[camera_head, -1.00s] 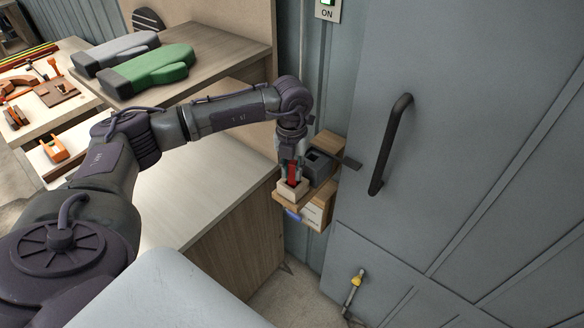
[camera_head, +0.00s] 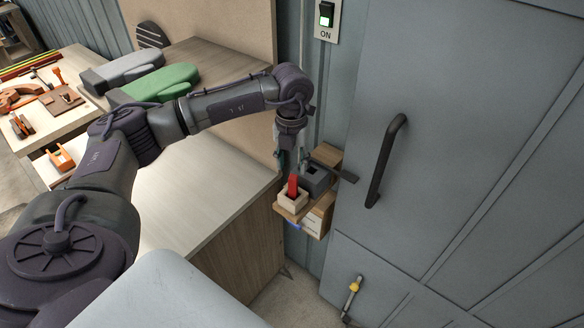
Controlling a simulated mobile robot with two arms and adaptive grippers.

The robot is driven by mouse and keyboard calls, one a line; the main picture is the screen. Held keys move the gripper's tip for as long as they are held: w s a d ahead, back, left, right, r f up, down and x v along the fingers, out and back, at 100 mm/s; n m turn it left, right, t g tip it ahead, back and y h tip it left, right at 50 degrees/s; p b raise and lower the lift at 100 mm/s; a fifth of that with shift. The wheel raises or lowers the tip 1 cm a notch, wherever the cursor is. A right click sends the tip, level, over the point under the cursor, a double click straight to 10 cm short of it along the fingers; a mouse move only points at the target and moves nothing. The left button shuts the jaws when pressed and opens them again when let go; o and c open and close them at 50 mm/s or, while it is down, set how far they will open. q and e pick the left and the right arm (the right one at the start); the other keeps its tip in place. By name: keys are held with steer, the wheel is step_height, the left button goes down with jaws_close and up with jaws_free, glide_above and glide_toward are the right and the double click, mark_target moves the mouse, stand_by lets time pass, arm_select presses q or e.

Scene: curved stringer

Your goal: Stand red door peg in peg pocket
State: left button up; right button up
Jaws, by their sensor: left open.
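The red door peg (camera_head: 293,185) stands about upright in a pale wooden block with a square opening (camera_head: 292,203), on a small wooden shelf by the door. Its lower end is hidden inside the block. A dark grey block with a square hole (camera_head: 316,181) sits right behind it on the same shelf. I cannot tell for certain which block is the peg pocket. My left gripper (camera_head: 290,160) points down just above and behind the peg, open and apparently clear of it. Its fingertips are small and partly hard to make out. My right gripper is not in view.
A large grey door with a black handle (camera_head: 385,160) stands right of the shelf. A wooden cabinet (camera_head: 200,190) is to the left. Green (camera_head: 155,84) and grey mitts lie on an upper surface. A lit switch (camera_head: 326,15) and a yellow-tipped lever (camera_head: 354,287) are nearby.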

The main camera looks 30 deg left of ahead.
arm_select(q)
step_height(320, 180, up, 4)
steer(key=shift+r+p, duration=0.25)
steer(key=shift+p, duration=0.55)
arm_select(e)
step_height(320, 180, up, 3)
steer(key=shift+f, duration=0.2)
arm_select(q)
steer(key=shift+d+f, duration=0.1)
